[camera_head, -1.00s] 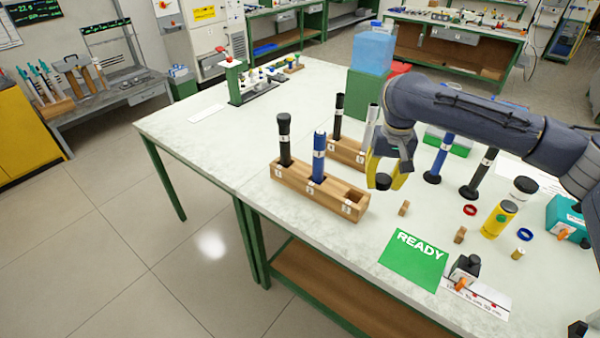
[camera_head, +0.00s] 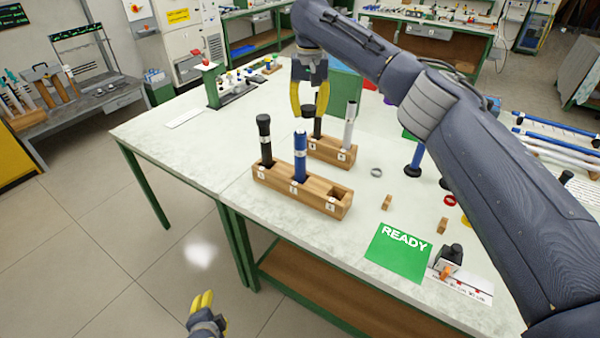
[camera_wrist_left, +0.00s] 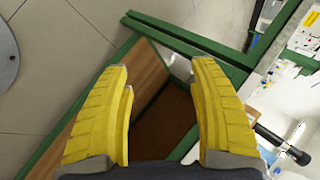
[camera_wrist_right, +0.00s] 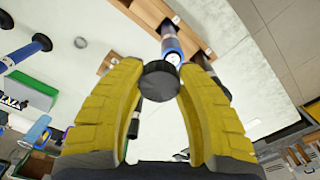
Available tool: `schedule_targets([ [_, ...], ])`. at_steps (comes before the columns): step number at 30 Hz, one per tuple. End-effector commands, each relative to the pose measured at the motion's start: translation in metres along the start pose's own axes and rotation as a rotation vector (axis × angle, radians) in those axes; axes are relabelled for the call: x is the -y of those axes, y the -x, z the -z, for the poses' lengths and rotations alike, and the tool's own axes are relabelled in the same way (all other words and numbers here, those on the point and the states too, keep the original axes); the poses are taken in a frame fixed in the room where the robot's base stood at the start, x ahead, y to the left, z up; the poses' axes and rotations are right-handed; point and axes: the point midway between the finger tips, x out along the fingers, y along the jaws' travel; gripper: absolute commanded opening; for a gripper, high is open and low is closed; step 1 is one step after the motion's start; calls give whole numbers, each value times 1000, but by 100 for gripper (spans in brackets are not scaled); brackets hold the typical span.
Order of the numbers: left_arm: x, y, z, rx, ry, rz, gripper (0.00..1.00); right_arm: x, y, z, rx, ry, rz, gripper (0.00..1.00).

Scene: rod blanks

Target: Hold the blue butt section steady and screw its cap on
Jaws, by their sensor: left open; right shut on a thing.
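The blue butt section (camera_head: 299,160) stands upright in the middle slot of the front wooden rack (camera_head: 322,203). My right gripper (camera_head: 308,110) is shut on a black round cap (camera_head: 308,112), held up behind the blue section and apart from it. In the right wrist view the cap (camera_wrist_right: 160,81) sits between the yellow fingertips, with the blue section (camera_wrist_right: 171,47) beyond it. My left gripper (camera_head: 203,300) is open and empty, low in front of the table. In the left wrist view its fingers (camera_wrist_left: 163,85) are spread over the table's green frame and lower shelf.
A black section (camera_head: 265,143) fills the rack's left slot; the right slot is empty. A rear rack (camera_head: 333,151) holds a black and a silver rod. A green READY card (camera_head: 398,252) and a small fixture (camera_head: 449,258) lie right.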

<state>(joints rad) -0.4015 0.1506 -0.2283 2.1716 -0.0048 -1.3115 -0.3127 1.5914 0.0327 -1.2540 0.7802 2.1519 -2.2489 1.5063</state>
Motion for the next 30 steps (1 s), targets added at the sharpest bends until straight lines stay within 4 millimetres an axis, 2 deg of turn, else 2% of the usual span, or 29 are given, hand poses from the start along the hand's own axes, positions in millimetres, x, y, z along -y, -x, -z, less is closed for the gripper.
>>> schedule_targets([
  [1,23,5,21,-39,-85,42,61,6,2,2,0,2,0,22],
  [3,44,9,46,-84,-206,89,61,10,4,3,-2,5,0,22],
  [9,92,13,116,-189,-553,228,61,17,6,5,-3,11,-1,22],
  [21,158,13,241,-271,-1258,563,61,22,8,5,-6,15,-1,22],
  [24,171,13,268,-263,-1429,655,61,22,8,5,-7,15,-1,22],
  [30,194,13,309,-216,-1723,820,61,23,8,5,-7,15,-1,22],
])
